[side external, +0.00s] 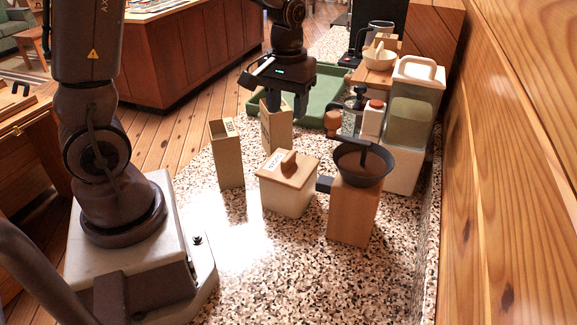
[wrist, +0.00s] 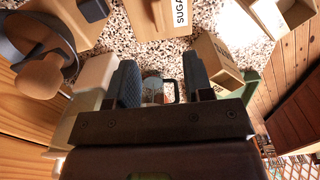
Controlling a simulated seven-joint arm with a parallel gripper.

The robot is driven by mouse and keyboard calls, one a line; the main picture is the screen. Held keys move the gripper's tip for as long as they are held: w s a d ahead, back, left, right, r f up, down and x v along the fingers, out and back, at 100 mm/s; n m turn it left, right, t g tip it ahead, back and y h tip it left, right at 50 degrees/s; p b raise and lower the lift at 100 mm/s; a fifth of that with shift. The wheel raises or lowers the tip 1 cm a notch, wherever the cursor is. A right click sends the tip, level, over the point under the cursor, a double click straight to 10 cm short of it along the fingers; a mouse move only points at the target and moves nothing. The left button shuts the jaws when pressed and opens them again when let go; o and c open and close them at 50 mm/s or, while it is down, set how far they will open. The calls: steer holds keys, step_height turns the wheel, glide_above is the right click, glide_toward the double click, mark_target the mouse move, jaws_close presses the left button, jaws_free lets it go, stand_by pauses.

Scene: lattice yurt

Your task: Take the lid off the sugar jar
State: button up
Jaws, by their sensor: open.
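The sugar jar (side external: 284,199) is a squat, square, cream jar on the speckled counter in the side view. Its flat wooden lid (side external: 303,175) sits on top, with a raised wooden handle (side external: 290,163) and a white label. In the wrist view the lid (wrist: 150,22) shows at the top edge, cut off by the frame, with part of the label readable as "SUGA". My gripper (side external: 287,105) is open and empty, above and behind the jar in the side view. Its two fingers (wrist: 161,85) are apart in the wrist view, away from the lid.
A grinder (side external: 352,211) with a dark hopper stands right of the jar. Two open cartons, one nearer (side external: 228,160) and one below my gripper (side external: 275,130), stand to the left. A green tray (side external: 325,100), glass press (side external: 351,118) and tall container (side external: 409,125) lie behind. The front counter is clear.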

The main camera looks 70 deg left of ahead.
mark_target(289, 155)
step_height(289, 155, down, 12)
steer(key=shift+w+f, duration=0.1)
steer(key=shift+f, duration=0.15)
stand_by(0.3)
jaws_close()
